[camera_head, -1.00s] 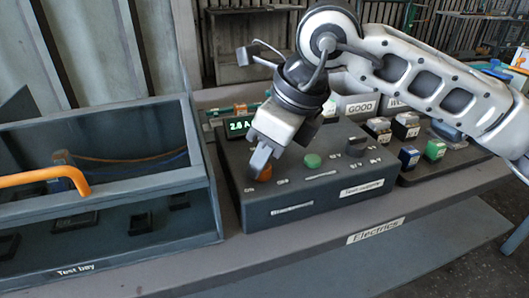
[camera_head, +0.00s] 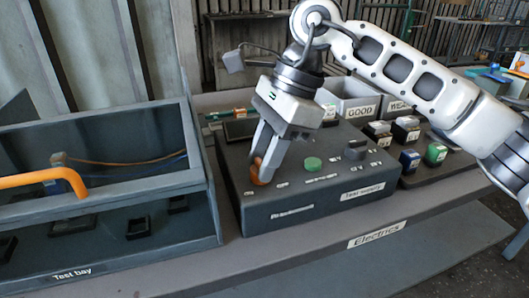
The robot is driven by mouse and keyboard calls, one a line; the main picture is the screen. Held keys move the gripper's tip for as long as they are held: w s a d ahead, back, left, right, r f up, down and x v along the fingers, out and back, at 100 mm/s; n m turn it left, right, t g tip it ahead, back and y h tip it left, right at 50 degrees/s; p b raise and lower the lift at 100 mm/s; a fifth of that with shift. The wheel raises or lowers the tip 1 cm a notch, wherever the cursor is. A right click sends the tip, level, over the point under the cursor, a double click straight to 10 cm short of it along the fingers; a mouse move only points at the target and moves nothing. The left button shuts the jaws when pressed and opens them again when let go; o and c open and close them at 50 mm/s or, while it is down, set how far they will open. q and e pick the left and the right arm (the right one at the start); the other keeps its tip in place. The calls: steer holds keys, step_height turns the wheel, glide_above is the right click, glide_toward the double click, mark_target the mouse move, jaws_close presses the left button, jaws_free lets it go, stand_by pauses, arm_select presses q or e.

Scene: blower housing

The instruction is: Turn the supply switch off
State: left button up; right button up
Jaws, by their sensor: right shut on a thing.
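The dark grey test supply box (camera_head: 325,212) stands on the bench in the middle of the head view. Its orange switch (camera_head: 257,173) is at the left of the top panel. My right gripper (camera_head: 262,168) reaches down from above and is shut on the switch, its fingers covering part of it. The display (camera_head: 239,129) behind the gripper looks dark, with no digits visible. A green button (camera_head: 312,164) and a dark knob (camera_head: 355,150) sit to the right of the switch. My left gripper is not in view.
The test bay (camera_head: 110,256) with its orange handle (camera_head: 40,178) stands to the left. Bins marked GOOD (camera_head: 360,111) and WEAK (camera_head: 398,105) stand behind the box. Several small coloured parts, one green (camera_head: 435,153), sit at the right. The bench front edge is clear.

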steer(key=n+g, duration=0.1)
steer(key=n, duration=0.3)
steer(key=shift+w+a+r+h+p, duration=0.1)
steer(key=shift+h+p, duration=0.3)
steer(key=n+g, duration=0.1)
steer(key=n, duration=0.2)
steer(key=shift+h, duration=0.4)
arm_select(q)
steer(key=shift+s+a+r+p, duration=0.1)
steer(key=shift+p, duration=0.2)
arm_select(e)
steer(key=shift+n, duration=0.4)
steer(key=shift+n+h, duration=0.3)
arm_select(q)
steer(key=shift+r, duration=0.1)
arm_select(e)
steer(key=o, duration=1)
steer(key=shift+c, duration=0.2)
steer(key=shift+w, duration=0.1)
